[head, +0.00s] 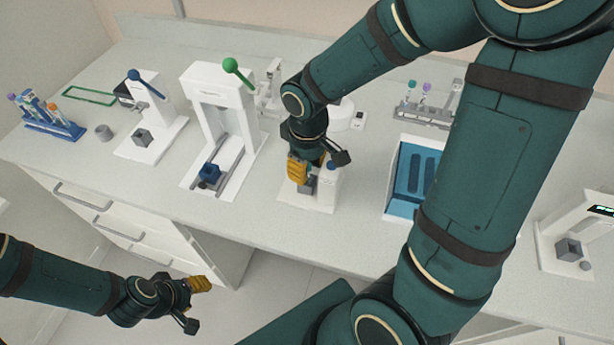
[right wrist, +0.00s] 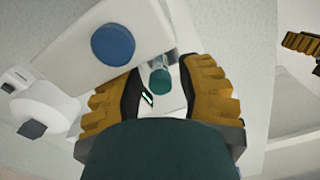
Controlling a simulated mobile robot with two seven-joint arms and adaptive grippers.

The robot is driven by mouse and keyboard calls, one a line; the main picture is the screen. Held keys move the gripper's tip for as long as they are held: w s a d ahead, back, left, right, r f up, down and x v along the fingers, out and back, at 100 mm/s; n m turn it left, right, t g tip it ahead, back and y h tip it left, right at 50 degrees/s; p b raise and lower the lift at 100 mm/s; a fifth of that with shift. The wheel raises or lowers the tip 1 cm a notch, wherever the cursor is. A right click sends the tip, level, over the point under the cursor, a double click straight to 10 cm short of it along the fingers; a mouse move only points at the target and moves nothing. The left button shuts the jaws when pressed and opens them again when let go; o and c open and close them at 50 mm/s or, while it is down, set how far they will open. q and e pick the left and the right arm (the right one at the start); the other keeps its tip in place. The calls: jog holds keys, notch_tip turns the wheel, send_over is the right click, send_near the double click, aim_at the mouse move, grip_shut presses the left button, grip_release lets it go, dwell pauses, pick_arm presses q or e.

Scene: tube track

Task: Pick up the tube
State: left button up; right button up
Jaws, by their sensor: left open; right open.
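The tube (right wrist: 160,82) shows in the right wrist view as a small teal-capped, partly clear piece at a white device. My right gripper (right wrist: 163,72) is open, with one yellow finger on each side of it. I cannot tell whether either finger touches it. In the head view my right gripper (head: 303,172) is low over the front of this white device (head: 322,196), and hides the tube there. My left gripper (head: 195,303) is open and empty, in front of and below the bench edge.
The device's round blue knob (right wrist: 113,45) is close beside the right fingers. A taller white device (head: 218,115) with a green-knobbed lever stands to the left, a blue box (head: 393,180) to the right. A grey tube rack (head: 424,115) stands behind. A blue rack (head: 52,122) is far left.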

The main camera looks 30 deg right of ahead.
jog(key=shift+f, duration=0.3)
jog(key=shift+c, duration=0.3)
grip_shut()
jog(key=shift+r, duration=0.1)
notch_tip(320, 180, up, 10)
jog(key=shift+p, duration=1.15)
